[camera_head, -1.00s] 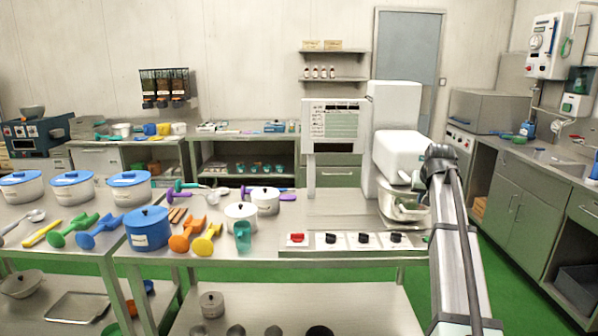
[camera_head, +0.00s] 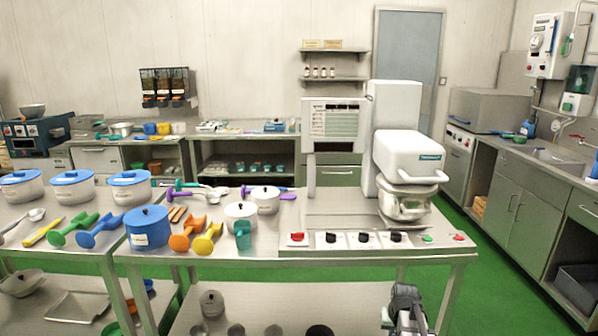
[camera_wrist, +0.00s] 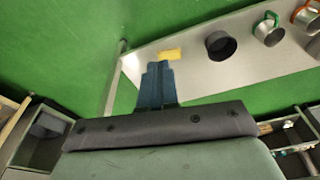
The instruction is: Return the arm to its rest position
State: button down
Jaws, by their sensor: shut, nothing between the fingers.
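My gripper (camera_wrist: 157,84) shows in the wrist view with its two dark blue fingers together and nothing between them. In that view it is over the green floor and the edge of a grey metal shelf. In the head view only part of my arm shows at the bottom edge, right of centre, in front of the table; the fingertips are not seen there.
The steel table (camera_head: 300,268) carries a blue pot (camera_head: 148,228), white pots, scoops and a control panel. Its lower shelf holds bowls. Green floor (camera_head: 505,290) is clear at right.

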jog(key=s+a+f+g, duration=0.3)
jog(key=s+f, duration=0.6)
jog(key=s, duration=0.6)
jog(key=s+a+f+n+g, duration=0.1)
jog(key=s+a+f+g, duration=0.2)
jog(key=s+f, duration=0.7)
jog(key=s+a+f+n+g, duration=0.1)
jog(key=s+a+f+g, duration=0.2)
jog(key=s, duration=1.7)
jog(key=a+f, duration=0.3)
jog(key=f, duration=0.4)
jog(key=shift+a, duration=0.35)
